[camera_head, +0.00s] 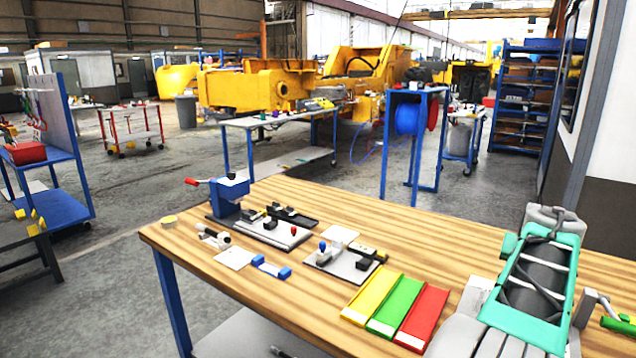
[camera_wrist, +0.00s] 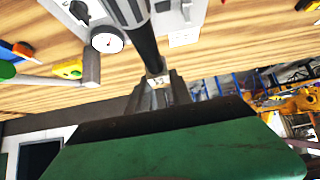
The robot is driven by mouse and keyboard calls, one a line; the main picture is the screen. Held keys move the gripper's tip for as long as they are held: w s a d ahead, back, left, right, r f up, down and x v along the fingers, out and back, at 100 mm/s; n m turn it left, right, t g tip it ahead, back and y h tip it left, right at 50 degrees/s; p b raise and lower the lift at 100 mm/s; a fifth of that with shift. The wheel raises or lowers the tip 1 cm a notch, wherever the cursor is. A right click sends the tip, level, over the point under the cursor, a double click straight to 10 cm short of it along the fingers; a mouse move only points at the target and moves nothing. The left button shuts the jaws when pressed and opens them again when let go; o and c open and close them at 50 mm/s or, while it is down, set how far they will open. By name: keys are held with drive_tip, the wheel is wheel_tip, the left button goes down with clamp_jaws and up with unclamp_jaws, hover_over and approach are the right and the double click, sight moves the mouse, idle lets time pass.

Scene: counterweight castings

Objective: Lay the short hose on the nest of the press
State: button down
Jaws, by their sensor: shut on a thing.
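In the wrist view my gripper (camera_wrist: 158,86) is shut on a dark, tube-like piece, which looks like the short hose (camera_wrist: 142,40). The tube runs up out of the frame, and its far end is not visible. The blue press (camera_head: 231,188) with a red-tipped lever stands at the far left of the wooden bench in the head view. Its nest is too small to make out. My arm covers the right of the head view, and my jaws cannot be made out there. The held tube is over the bench, apart from the press.
Beside the press are a grey plate fixture (camera_head: 275,236) and a second fixture (camera_head: 345,265). Yellow (camera_head: 372,297), green (camera_head: 397,306) and red (camera_head: 422,318) trays lie towards the front. A round dial gauge (camera_wrist: 107,40) shows in the wrist view. The bench's back middle is clear.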

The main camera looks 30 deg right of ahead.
drive_tip(key=w+a+n+t+y+p, duration=0.2)
drive_tip(key=w+a+n, duration=0.1)
drive_tip(key=w+a, duration=0.85)
drive_tip(key=w+a+n+t+y+p, duration=0.1)
drive_tip(key=w+a+n+t, duration=0.15)
drive_tip(key=w+a, duration=0.95)
drive_tip(key=s+a+f+n+y+p, duration=0.1)
drive_tip(key=s+a+f+n+y, duration=0.2)
drive_tip(key=a, duration=1.3)
drive_tip(key=s+a+f+n+y+p, duration=0.15)
drive_tip(key=a+n, duration=0.25)
drive_tip(key=a, duration=1.2)
drive_tip(key=s+f, duration=0.3)
drive_tip(key=f, duration=0.2)
drive_tip(key=shift+s+f, duration=0.25)
drive_tip(key=shift+s, duration=0.05)
drive_tip(key=shift+t+y, duration=0.25)
drive_tip(key=shift+d, duration=0.1)
